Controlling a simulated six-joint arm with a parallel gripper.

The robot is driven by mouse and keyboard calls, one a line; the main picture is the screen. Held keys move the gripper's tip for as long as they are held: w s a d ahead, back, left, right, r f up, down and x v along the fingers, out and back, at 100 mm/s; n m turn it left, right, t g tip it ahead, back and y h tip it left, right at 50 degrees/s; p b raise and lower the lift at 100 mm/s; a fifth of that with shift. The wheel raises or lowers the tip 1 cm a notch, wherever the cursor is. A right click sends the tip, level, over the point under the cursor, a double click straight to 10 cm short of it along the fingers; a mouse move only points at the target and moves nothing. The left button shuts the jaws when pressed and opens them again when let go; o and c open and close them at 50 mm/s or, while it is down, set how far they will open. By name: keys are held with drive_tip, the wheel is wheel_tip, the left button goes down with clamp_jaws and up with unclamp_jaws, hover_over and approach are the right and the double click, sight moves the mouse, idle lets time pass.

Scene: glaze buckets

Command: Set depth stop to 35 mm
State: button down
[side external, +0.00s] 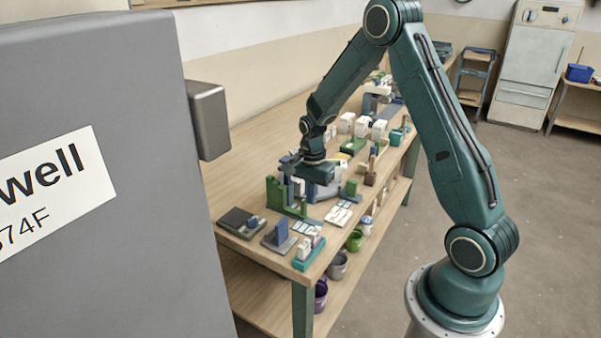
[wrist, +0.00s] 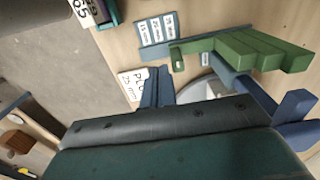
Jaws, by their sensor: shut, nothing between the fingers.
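A green stepped block (side external: 287,198) stands on the bench in the side view. It also shows at the upper right of the wrist view (wrist: 262,48). Cards with millimetre markings (wrist: 158,29) lie beside it on a blue-grey base (wrist: 152,50); the small print is hard to read. Blue-grey upright parts (wrist: 295,106) stand near the block, close to my gripper. My gripper (side external: 312,188) is low over the bench, just behind and right of the block. It is shut and empty; its fingertips are largely hidden. I cannot tell which part is the depth stop, or its setting.
A card reading "25 mm" (wrist: 133,84) lies by a blue-grey part. Small fixtures (side external: 278,236) crowd the bench's near end, and white blocks (side external: 362,126) stand farther back. Buckets (side external: 338,265) sit on the lower shelf. The bench's left side (side external: 245,150) is clear.

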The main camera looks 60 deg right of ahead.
drive_tip(key=shift+s+r, duration=0.15)
drive_tip(key=shift+r, duration=1.2)
drive_tip(key=shift+s+r, duration=0.1)
drive_tip(key=shift+r, duration=1.25)
drive_tip(key=s+a+r+n+t, duration=0.1)
drive_tip(key=s+a+r+n, duration=0.35)
drive_tip(key=r, duration=0.25)
drive_tip(key=s+a+r+n+t, duration=0.25)
drive_tip(key=a+r+n, duration=0.2)
drive_tip(key=r, duration=0.35)
drive_tip(key=s+a+r+n+t, duration=0.1)
drive_tip(key=s+a+r+n, duration=0.1)
drive_tip(key=s, duration=0.5)
drive_tip(key=s+a+r+n+t, duration=0.1)
drive_tip(key=s+a+r+n, duration=0.1)
drive_tip(key=s+a+n, duration=0.3)
drive_tip(key=shift+s+a+n, duration=0.2)
drive_tip(key=shift+s+n, duration=0.8)
drive_tip(key=shift+s, duration=0.05)
drive_tip(key=c, duration=2.2)
unclamp_jaws()
